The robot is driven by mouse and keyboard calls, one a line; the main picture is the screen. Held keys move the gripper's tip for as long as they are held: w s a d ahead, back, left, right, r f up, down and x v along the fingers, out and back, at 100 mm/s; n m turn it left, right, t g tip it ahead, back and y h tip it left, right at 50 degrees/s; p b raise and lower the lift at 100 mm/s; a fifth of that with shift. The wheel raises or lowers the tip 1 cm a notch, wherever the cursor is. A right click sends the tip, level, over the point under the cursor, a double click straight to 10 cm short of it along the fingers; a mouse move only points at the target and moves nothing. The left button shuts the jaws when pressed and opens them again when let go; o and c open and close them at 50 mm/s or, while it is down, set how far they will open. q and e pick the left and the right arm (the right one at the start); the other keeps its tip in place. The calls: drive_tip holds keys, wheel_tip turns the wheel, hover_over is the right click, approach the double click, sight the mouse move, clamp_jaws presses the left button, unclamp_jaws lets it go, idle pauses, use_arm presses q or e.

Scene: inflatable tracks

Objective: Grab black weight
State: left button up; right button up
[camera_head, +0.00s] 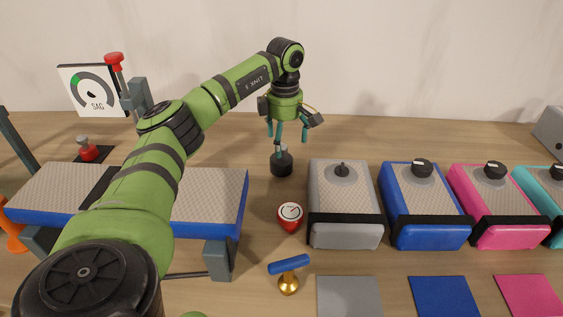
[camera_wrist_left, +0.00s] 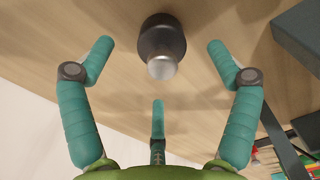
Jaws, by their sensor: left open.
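The black weight (camera_head: 281,167) stands upright on the wooden table, a dark cylinder with a narrower grey knob on top. My left gripper (camera_head: 288,133) is just above it, pointing down, with its teal fingers spread open and empty. In the left wrist view the weight (camera_wrist_left: 161,36) shows beyond the spread fingertips of my left gripper (camera_wrist_left: 160,72), near the upper middle. No finger visibly touches it. My right gripper is not in view.
A grey padded block (camera_head: 344,209) stands right of the weight, with blue (camera_head: 427,217) and pink (camera_head: 501,221) ones beyond. A red gauge (camera_head: 290,217) and blue-handled tool (camera_head: 289,271) are in front. A blue-edged track (camera_head: 211,198) is left. Table behind is clear.

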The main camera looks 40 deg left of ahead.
use_arm(q)
drive_tip(key=shift+s+a+f+p, duration=0.15)
drive_tip(key=shift+f+p, duration=0.1)
drive_tip(key=shift+f, duration=0.4)
drive_tip(key=shift+s+a+f+p, duration=0.1)
drive_tip(key=shift+f+p, duration=0.15)
drive_tip(key=shift+f, duration=0.35)
drive_tip(key=f, duration=0.3)
drive_tip(key=shift+w+a+f+p, duration=0.1)
drive_tip(key=shift+a+f+p, duration=0.2)
drive_tip(key=shift+p, duration=0.1)
drive_tip(key=shift+f, duration=0.15)
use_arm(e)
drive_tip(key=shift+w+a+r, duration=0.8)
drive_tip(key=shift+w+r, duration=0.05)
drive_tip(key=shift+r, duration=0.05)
use_arm(q)
drive_tip(key=c, duration=1.8)
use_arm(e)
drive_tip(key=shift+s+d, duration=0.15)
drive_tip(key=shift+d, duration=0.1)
